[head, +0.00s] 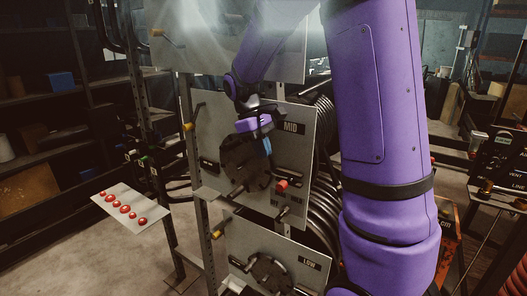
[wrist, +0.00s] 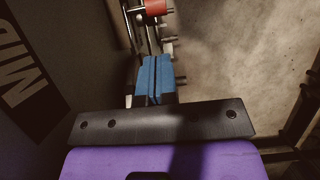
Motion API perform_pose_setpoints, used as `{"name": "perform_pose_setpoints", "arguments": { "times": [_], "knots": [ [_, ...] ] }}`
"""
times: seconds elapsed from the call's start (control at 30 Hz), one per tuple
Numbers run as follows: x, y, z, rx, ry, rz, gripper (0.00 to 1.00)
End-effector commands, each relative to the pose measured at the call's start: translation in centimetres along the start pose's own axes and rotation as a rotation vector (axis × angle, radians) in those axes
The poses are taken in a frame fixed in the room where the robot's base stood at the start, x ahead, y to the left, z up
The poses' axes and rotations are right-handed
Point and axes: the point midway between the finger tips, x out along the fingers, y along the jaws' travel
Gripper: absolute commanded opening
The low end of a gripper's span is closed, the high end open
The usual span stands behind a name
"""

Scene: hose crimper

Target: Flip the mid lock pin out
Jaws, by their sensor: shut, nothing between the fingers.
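The panel marked MID (head: 304,150) stands upright on the rack and carries a dark round disc (head: 238,160). A red-ended part (head: 282,185) sticks out low on its right side; a red part also shows at the top of the wrist view (wrist: 155,7). A yellow-tipped pin (head: 188,127) sticks out at the panel's upper left. I cannot tell for certain which is the mid lock pin. My gripper (head: 267,147) is in front of the disc. Its blue fingers (wrist: 153,76) are shut and empty, apart from the red part.
A panel marked LOW (head: 312,265) is below and another panel (head: 290,62) above, each with a yellow-tipped pin. Coiled black hoses (head: 325,205) hang behind. Open floor (wrist: 235,55) shows at right in the wrist view.

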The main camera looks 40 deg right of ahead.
Motion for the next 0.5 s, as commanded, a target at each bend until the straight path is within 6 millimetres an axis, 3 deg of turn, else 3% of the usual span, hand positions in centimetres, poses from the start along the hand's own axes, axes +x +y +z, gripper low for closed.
{"name": "perform_pose_setpoints", "arguments": {
  "times": [0.2,0.5],
  "knots": [
    [4.0,0.0,0.0,0.000,-0.004,-0.002,0.00],
    [7.1,0.0,0.0,0.000,-0.002,-0.001,0.00]
  ]
}}
